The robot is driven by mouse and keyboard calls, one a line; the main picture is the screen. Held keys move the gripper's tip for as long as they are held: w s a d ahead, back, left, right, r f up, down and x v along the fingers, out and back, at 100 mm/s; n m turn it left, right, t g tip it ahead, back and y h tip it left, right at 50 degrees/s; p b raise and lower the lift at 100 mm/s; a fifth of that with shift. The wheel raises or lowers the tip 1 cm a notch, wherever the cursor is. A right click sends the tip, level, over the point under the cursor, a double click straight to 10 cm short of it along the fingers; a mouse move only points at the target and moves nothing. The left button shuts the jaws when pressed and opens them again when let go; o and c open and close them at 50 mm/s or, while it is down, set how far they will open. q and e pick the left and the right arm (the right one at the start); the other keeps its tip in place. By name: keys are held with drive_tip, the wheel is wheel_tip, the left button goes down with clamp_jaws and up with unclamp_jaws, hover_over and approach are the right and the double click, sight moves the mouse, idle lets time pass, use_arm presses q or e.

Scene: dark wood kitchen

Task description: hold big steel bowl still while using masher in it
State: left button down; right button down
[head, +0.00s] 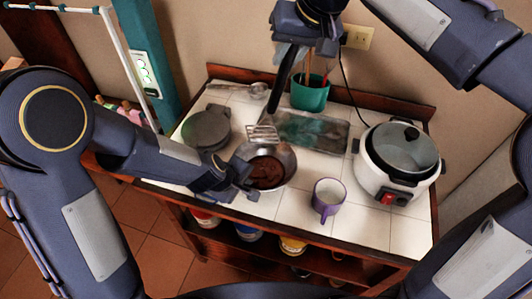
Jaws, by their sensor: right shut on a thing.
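The big steel bowl (286,158) stands on the white tiled top, with a brown mass (266,173) inside. My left gripper (246,178) is at the bowl's left rim. Its fingers look apart, but whether they touch the rim cannot be told. My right gripper (296,52) is high above the back of the top, shut on the dark handle of the masher (263,133). The masher hangs tilted, and its metal head shows at the bowl's back edge in the picture. Whether the head is above the bowl or behind it is unclear.
A purple mug (327,198) stands right of the bowl, and a white cooker (392,166) with a glass lid is further right.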

wheel_tip(320, 180, down, 15)
idle(1.3)
drive_tip(key=shift+f, duration=0.15)
idle(0.5)
drive_tip(key=shift+s+f, duration=0.1)
drive_tip(key=shift+f, duration=0.3)
drive_tip(key=shift+r, duration=1.65)
drive_tip(key=shift+f, duration=0.2)
drive_tip(key=shift+f, duration=1.45)
drive_tip(key=shift+r, duration=1.65)
